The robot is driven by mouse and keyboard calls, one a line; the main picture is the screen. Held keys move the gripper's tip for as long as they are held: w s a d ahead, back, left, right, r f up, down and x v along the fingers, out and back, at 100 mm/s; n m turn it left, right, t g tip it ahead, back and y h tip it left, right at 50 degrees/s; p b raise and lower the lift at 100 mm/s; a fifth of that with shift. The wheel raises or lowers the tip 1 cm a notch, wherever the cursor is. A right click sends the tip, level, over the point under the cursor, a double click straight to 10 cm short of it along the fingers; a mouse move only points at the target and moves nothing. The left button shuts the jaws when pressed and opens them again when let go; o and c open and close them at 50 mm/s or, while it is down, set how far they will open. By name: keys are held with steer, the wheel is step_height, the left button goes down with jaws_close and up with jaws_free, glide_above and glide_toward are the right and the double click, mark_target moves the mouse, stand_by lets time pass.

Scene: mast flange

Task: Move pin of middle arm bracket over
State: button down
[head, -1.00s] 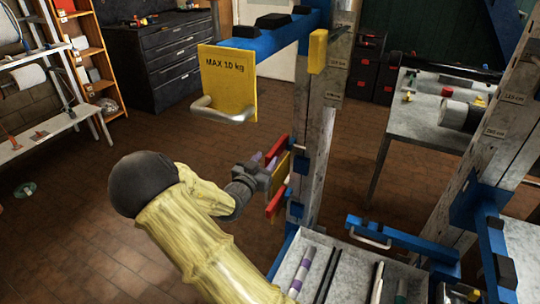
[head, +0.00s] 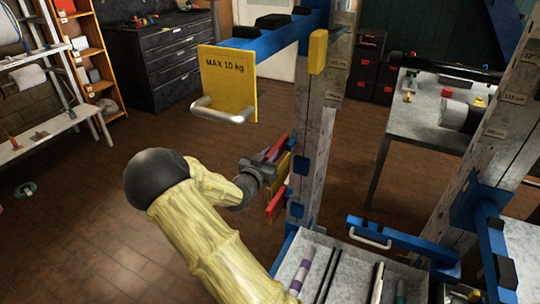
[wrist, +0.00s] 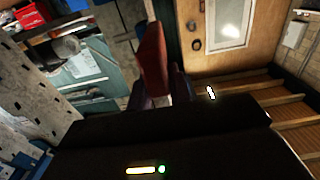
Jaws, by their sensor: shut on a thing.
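My gripper (head: 272,168) is at the side of the left mast (head: 325,120), at the middle bracket with its red parts and yellow plate (head: 284,168). An upper red part (head: 277,148) shows just above the gripper and a lower red part (head: 276,204) below it. In the wrist view a red piece (wrist: 151,62) stands between the two dark fingers (wrist: 158,92). The gripper is shut on this red piece. I cannot tell whether it is the pin; the grasp is partly hidden by the gripper body.
A blue arm (head: 285,42) with a yellow "MAX 10 kg" plate (head: 228,80) and a metal handle (head: 222,110) juts out above my gripper. A tray (head: 345,262) with several rods lies below, to the right. The tiled floor at left is open.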

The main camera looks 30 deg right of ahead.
steer(key=shift+w+a+p, duration=0.35)
steer(key=shift+w+a, duration=0.5)
steer(key=shift+w, duration=0.25)
steer(key=shift+w+a+p, duration=0.3)
steer(key=shift+w+a, duration=0.55)
steer(key=shift+w, duration=0.2)
steer(key=shift+r, duration=0.1)
steer(key=c, duration=1.3)
jaws_free()
steer(key=shift+w, duration=0.1)
steer(key=v, duration=1.7)
steer(key=shift+s+a, duration=0.15)
steer(key=shift+s, duration=0.1)
